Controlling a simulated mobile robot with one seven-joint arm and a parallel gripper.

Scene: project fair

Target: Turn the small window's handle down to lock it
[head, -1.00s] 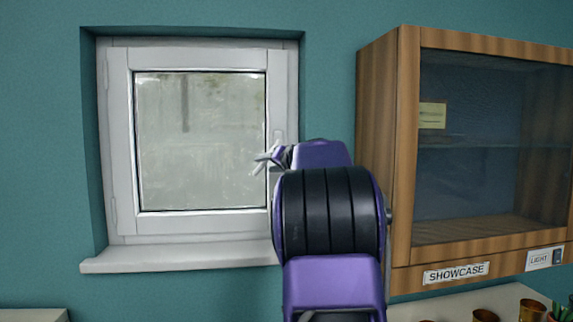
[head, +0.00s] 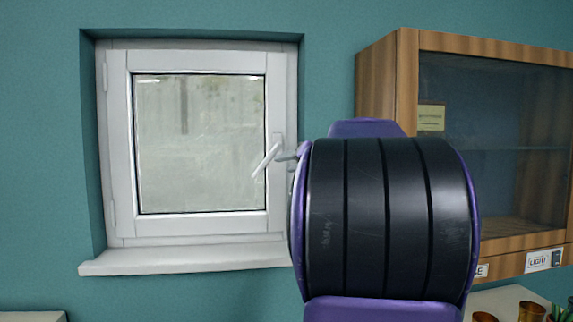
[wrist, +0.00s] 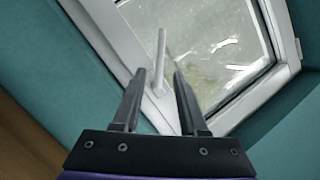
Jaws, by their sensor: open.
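The small white window (head: 117,150) is shut in its frame in the head view. Its pale handle (head: 266,159) is on the right side of the sash and slants down and to the left, partway between level and straight down. The handle also shows in the wrist view (wrist: 161,62), between my fingers in the picture and seemingly beyond their tips. My gripper (wrist: 158,76) is open and empty. In the head view only a fingertip of it (head: 287,157) shows, just right of the handle; my arm hides the rest.
A wooden showcase cabinet (head: 377,90) with a glass front hangs right of the window. A white sill (head: 185,260) juts out below the window. Cups (head: 531,310) stand on a surface at the lower right. Teal wall surrounds the window.

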